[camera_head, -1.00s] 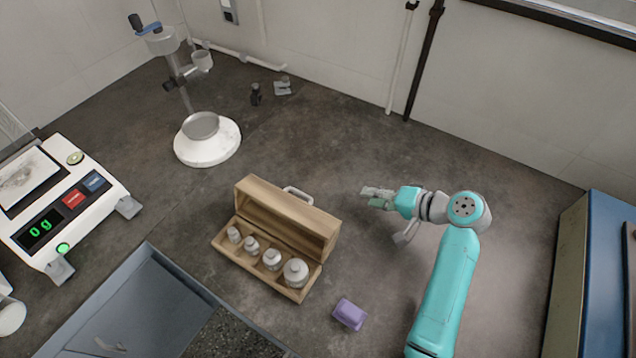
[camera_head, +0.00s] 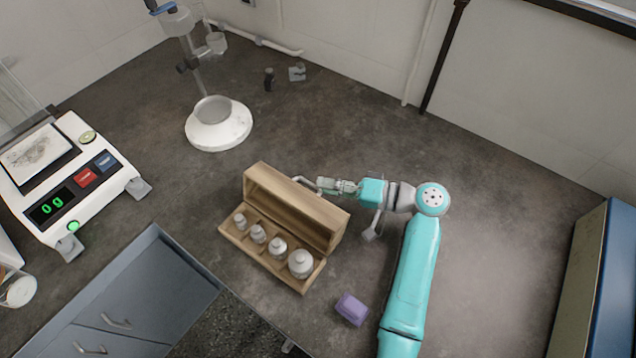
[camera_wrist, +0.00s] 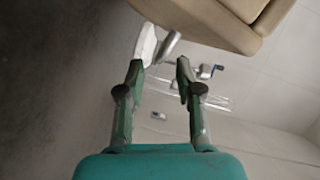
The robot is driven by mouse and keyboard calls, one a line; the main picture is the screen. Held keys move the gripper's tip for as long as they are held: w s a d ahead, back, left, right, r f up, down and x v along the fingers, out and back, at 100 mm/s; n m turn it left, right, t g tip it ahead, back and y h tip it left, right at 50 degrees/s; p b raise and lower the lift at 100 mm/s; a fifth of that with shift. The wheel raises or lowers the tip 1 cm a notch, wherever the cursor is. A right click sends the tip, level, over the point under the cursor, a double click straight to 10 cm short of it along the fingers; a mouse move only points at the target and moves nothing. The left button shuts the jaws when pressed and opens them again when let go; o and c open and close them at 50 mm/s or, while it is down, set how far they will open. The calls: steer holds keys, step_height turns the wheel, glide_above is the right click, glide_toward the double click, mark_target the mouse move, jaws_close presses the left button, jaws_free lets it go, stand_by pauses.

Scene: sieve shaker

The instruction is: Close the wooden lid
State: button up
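The wooden lid (camera_head: 298,205) stands raised on its wooden box (camera_head: 262,265), which holds a row of metal weights (camera_head: 278,247). A light metal handle (camera_head: 304,181) sits on the back face of the lid. My gripper (camera_head: 322,184) is behind the lid, with its fingertips close beside the handle. In the wrist view my gripper (camera_wrist: 160,68) is open, with a gap between the fingers. The lid's edge (camera_wrist: 225,22) fills the top there, and a grey bar, seemingly the handle (camera_wrist: 169,46), shows just beyond the fingertips. Whether the fingers touch it is unclear.
A purple block (camera_head: 351,309) lies right of the box. A white scale (camera_head: 70,180) reading 0 g stands at the left, and a white-based stand (camera_head: 218,130) behind the box. A blue cabinet (camera_head: 605,280) is at the far right. The counter behind the gripper is clear.

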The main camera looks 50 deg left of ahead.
steer(key=shift+x, duration=1.45)
jaws_close()
